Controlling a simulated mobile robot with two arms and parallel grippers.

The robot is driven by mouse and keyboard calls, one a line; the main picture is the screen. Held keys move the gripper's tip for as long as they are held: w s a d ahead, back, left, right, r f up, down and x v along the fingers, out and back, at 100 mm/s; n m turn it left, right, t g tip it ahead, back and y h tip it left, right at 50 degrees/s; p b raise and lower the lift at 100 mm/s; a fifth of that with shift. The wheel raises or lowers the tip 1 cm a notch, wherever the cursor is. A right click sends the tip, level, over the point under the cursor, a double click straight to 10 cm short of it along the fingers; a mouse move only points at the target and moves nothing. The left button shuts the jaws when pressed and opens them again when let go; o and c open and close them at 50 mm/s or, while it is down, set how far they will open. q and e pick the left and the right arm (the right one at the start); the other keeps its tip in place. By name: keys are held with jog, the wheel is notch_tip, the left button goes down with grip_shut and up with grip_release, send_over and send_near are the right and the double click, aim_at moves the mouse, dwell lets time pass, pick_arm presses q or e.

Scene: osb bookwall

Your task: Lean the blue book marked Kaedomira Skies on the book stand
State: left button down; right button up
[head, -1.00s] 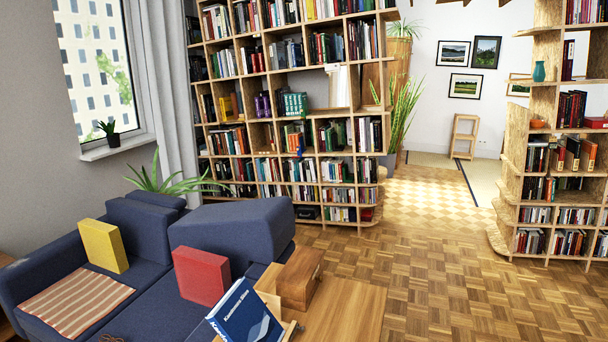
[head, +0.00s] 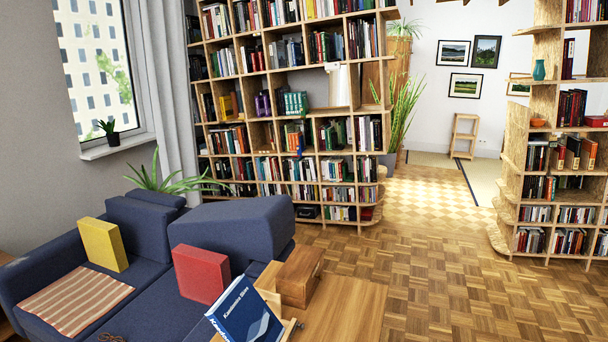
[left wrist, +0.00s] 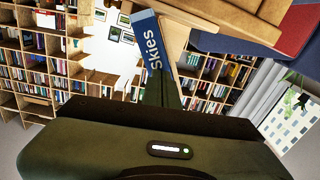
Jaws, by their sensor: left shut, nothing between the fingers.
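The blue book marked Kaedomira Skies (head: 245,312) is at the bottom edge of the head view, cover up and tilted back. It rests against the light wooden book stand (head: 267,280), whose ledge shows at its lower right. The book's lower part is cut off by the frame. In the left wrist view the book's blue spine (left wrist: 152,50) shows the word Skies, in line with my left gripper (left wrist: 163,92). The left gripper is shut and empty, close to the spine; I cannot tell whether it touches. My right gripper is in neither view.
The stand is on a wooden table (head: 345,310), with a wooden box (head: 299,277) behind it. A blue sofa (head: 150,290) with a red cushion (head: 201,274) and a yellow cushion (head: 103,244) is to the left. The table's right side is clear.

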pick_arm(q)
jog(key=shift+x, duration=1.65)
jog(key=p+v, duration=0.2)
jog(key=v, duration=0.4)
dwell(0.3)
